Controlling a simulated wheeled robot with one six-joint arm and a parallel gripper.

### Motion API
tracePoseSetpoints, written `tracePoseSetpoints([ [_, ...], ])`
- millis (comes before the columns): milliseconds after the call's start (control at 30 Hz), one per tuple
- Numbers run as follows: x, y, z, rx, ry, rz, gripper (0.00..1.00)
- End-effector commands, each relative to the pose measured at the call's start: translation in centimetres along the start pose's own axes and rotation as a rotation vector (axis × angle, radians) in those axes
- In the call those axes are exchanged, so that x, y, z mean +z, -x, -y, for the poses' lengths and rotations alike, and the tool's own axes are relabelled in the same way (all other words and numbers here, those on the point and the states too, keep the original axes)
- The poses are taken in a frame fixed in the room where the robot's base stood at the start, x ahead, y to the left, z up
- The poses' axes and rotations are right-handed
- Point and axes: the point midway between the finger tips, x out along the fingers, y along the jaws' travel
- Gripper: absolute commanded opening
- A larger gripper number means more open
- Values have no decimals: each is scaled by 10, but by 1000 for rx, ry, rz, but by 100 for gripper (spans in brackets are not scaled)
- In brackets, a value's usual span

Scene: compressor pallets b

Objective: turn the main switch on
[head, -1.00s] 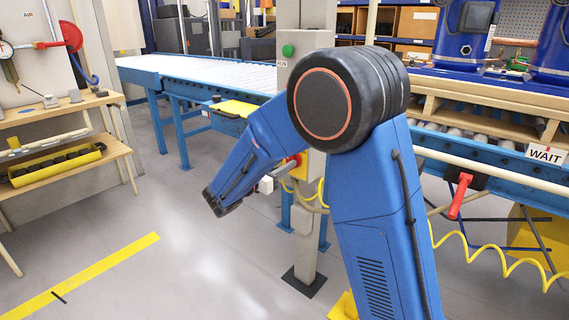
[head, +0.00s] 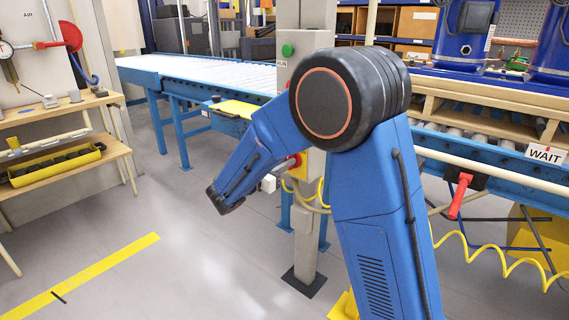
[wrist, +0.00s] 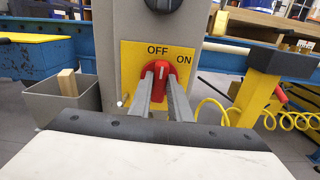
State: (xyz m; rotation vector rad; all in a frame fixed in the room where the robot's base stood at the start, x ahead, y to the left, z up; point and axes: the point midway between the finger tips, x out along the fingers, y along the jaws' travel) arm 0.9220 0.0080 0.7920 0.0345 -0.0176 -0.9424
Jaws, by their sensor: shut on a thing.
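The main switch shows in the wrist view as a red knob (wrist: 157,70) on a yellow plate (wrist: 183,54) marked OFF at the top and ON at the upper right. A pale mark on the knob points roughly up, towards OFF. My gripper (wrist: 163,88) is shut on the knob, one grey finger on each side of it. In the head view, part of the yellow plate (head: 304,166) and a little red show on the grey post behind my arm; my fingers there are hidden.
The grey post (head: 309,230) carries a green button (head: 287,50) above the switch. A yellow coiled hose (wrist: 210,108) hangs at the right. The floor at the left is open.

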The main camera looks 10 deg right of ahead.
Motion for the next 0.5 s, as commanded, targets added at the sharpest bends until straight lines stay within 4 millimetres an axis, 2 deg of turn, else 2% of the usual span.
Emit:
tracePoseSetpoints([
  [267, 0, 0, 1, 0, -163, 0, 0],
  [500, -1, 0, 3, 0, -384, 0, 0],
])
